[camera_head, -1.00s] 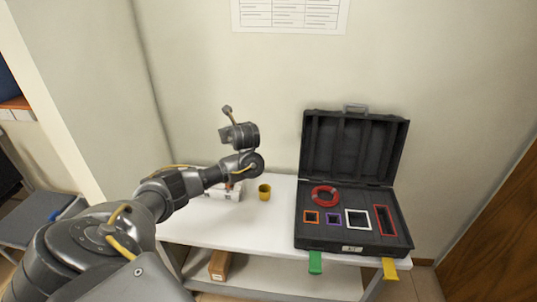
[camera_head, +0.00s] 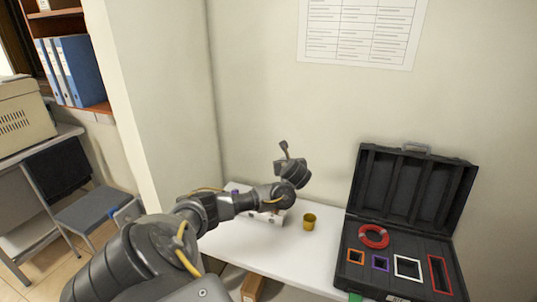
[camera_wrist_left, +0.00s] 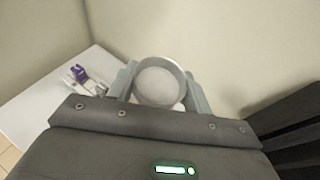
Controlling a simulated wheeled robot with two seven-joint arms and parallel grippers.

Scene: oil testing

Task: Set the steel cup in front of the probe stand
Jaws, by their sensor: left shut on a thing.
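In the left wrist view, my left gripper (camera_wrist_left: 159,70) is shut on a round steel cup (camera_wrist_left: 160,84), with one finger on each side of it. I look down at the cup's pale round top. In the head view my left arm reaches over the white table, and its wrist hides the fingers and the cup. A purple and white item (camera_wrist_left: 80,73) stands on the table to the left in the wrist view. I cannot tell whether it is the probe stand. In the head view a purple bit (camera_head: 235,192) shows behind my arm. My right gripper is out of view.
A yellow cup (camera_head: 309,222) stands on the white table (camera_head: 285,252), right of my wrist. A white item (camera_head: 265,217) is partly hidden under my arm. Walls close the back.

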